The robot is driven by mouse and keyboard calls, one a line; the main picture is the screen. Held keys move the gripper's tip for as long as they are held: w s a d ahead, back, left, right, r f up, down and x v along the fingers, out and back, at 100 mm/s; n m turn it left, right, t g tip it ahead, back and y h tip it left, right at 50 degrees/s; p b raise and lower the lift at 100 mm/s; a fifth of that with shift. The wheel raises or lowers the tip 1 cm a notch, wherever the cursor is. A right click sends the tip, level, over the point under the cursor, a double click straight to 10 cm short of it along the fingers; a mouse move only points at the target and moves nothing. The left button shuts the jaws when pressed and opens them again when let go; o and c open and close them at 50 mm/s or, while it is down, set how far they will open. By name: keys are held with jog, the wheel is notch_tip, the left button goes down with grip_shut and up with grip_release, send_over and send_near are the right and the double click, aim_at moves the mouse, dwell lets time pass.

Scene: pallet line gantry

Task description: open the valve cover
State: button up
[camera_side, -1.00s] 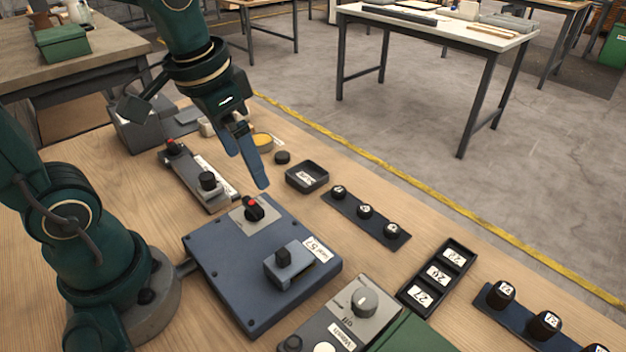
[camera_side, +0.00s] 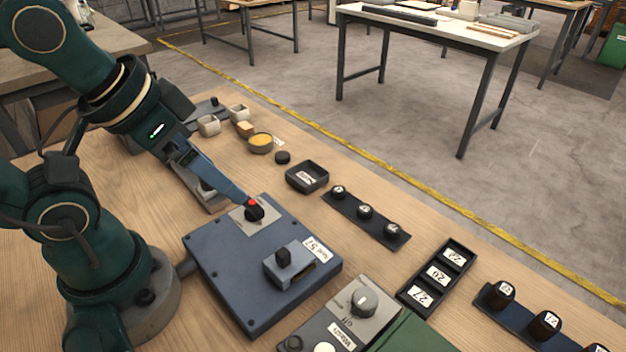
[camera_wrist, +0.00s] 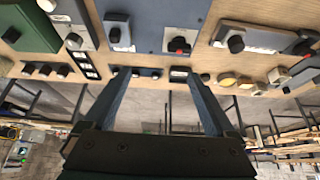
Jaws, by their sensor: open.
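A blue box (camera_side: 225,275) with a paper label lies flat on the wooden bench and also shows at the top of the wrist view (camera_wrist: 150,12). On it are a black knob with a red mark (camera_side: 254,210) on a grey plate, and a raised blue-grey housing (camera_side: 296,270) with a black upright handle (camera_side: 283,257). No part is legibly marked as the valve cover. My gripper (camera_side: 243,199) is open, its fingertips close to the red-marked knob in the side view; contact cannot be told. In the wrist view, the space between its fingers (camera_wrist: 157,78) holds nothing.
Right of the box are a grey control unit (camera_side: 375,300) with a dial, a black label tray (camera_side: 438,275) and a strip of black knobs (camera_side: 365,213). Behind are an open black tray (camera_side: 307,177) and a yellow-filled dish (camera_side: 261,143). Bare wood shows between them.

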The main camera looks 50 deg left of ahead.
jog(key=c, duration=0.4)
jog(key=g, duration=0.5)
send_over(282, 251)
jog(key=f, duration=0.3)
jog(key=shift+w+a+f, duration=0.1)
jog(key=shift+w+f, duration=0.1)
jog(key=shift+f, duration=0.15)
jog(key=shift+c, duration=0.2)
jog(key=shift+s+f+g, duration=0.2)
jog(key=shift+f+g, duration=0.1)
jog(key=shift+f, duration=2.5)
grip_shut()
